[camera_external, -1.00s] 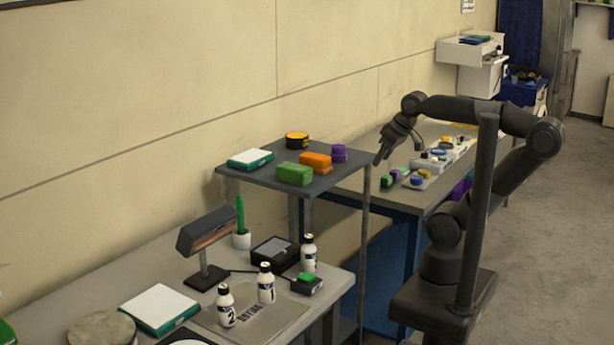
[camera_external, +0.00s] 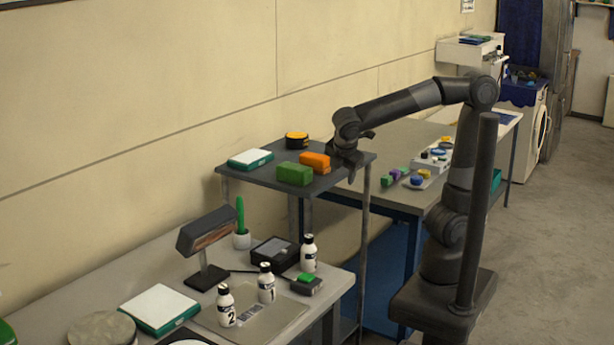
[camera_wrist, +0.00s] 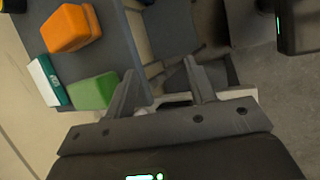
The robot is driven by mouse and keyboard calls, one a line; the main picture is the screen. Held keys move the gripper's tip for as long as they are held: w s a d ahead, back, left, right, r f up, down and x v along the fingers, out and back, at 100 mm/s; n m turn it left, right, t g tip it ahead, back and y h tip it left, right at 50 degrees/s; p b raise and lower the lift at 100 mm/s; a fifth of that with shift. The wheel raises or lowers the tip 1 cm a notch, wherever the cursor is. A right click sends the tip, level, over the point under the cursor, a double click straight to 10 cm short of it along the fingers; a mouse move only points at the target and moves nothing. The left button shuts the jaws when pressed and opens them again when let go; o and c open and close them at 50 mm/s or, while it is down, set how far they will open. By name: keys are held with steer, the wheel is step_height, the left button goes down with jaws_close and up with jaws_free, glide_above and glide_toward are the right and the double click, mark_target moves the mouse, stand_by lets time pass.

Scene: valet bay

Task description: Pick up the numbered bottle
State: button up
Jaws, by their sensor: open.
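Three white bottles with black caps stand upright on the light bench in the external view. The nearest bottle (camera_external: 226,306) shows a 2, and the middle bottle (camera_external: 266,284) shows a 1. The third bottle (camera_external: 308,254) stands farther back; its marking is too small to read. My gripper (camera_external: 350,172) is by the right end of the dark raised shelf, above and to the right of the bottles. In the wrist view my gripper (camera_wrist: 160,78) is open with nothing between its fingers. I cannot make out any bottle in the wrist view.
The dark shelf (camera_external: 260,174) holds an orange block (camera_external: 315,161), a green block (camera_external: 294,175), a white-and-green box (camera_external: 250,158) and a yellow-black round item (camera_external: 297,140). A lamp (camera_external: 207,238), black box (camera_external: 275,251) and green-topped device (camera_external: 306,284) stand near the bottles.

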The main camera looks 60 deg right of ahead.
steer(key=s+a+r+n+t+h, duration=0.1)
steer(key=s+a+n+t, duration=0.2)
steer(key=a, duration=0.5)
steer(key=s+a+n+t+h, duration=0.1)
steer(key=s+a+n+t, duration=0.1)
steer(key=a+n, duration=0.45)
steer(key=s+a+r+n+t, duration=0.1)
steer(key=s+a+n+t, duration=0.2)
steer(key=a, duration=0.6)
glide_toward(310, 241)
steer(key=w+f, duration=0.1)
steer(key=w, duration=0.1)
steer(key=shift+n+h, duration=0.25)
steer(key=shift+h, duration=0.05)
steer(key=x, duration=1.1)
steer(key=shift+s+d+f, duration=0.1)
steer(key=shift+d, duration=0.35)
steer(key=shift+c, duration=0.5)
jaws_close()
